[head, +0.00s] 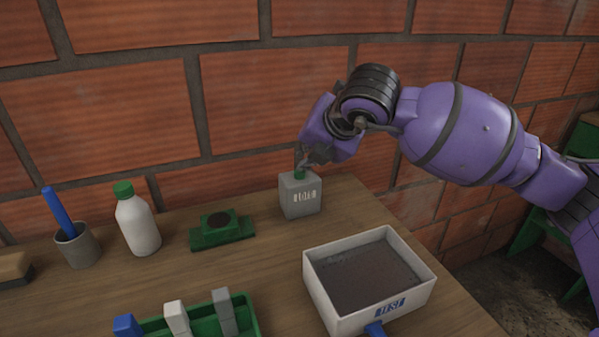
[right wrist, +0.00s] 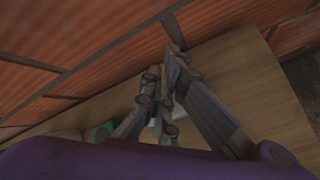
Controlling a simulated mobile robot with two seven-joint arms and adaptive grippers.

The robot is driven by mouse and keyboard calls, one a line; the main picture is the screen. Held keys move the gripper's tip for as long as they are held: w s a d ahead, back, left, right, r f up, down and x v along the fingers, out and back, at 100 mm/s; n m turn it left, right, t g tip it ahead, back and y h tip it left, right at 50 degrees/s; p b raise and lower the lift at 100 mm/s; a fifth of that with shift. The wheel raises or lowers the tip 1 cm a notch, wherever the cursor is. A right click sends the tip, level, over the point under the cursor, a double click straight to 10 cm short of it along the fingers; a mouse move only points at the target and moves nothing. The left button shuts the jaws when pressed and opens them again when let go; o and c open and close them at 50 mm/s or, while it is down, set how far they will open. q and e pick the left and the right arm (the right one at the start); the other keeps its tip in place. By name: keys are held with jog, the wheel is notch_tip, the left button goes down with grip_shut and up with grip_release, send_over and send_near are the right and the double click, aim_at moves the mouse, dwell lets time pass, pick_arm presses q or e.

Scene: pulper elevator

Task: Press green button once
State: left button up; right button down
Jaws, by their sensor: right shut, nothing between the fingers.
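The green button (head: 300,174) sits on top of a small grey box (head: 300,198) with white lettering, at the back right of the wooden table. My right gripper (head: 306,163) is shut and empty, pointing down with its fingertips right at the button in the head view. I cannot tell whether they touch it. In the right wrist view the shut fingers (right wrist: 172,95) cover the button, and only a pale bit of the box shows behind them. My left gripper is not in view.
A white tray (head: 318,290) with dark filling stands in front of the box. A green stand (head: 221,236), a white bottle (head: 138,222) and a grey cup (head: 78,248) with a blue stick stand to the left. A brick wall (head: 110,105) rises close behind.

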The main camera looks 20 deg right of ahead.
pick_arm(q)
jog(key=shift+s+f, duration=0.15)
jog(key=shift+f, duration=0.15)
pick_arm(e)
jog(key=shift+f, duration=0.4)
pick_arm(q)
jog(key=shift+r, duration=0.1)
pick_arm(e)
jog(key=shift+r, duration=0.1)
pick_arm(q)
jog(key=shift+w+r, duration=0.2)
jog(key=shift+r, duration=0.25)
pick_arm(e)
jog(key=shift+r, duration=0.95)
pick_arm(q)
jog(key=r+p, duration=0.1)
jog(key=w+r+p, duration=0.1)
jog(key=p, duration=0.1)
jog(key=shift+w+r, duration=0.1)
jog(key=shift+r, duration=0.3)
pick_arm(e)
notch_tip(320, 180, up, 5)
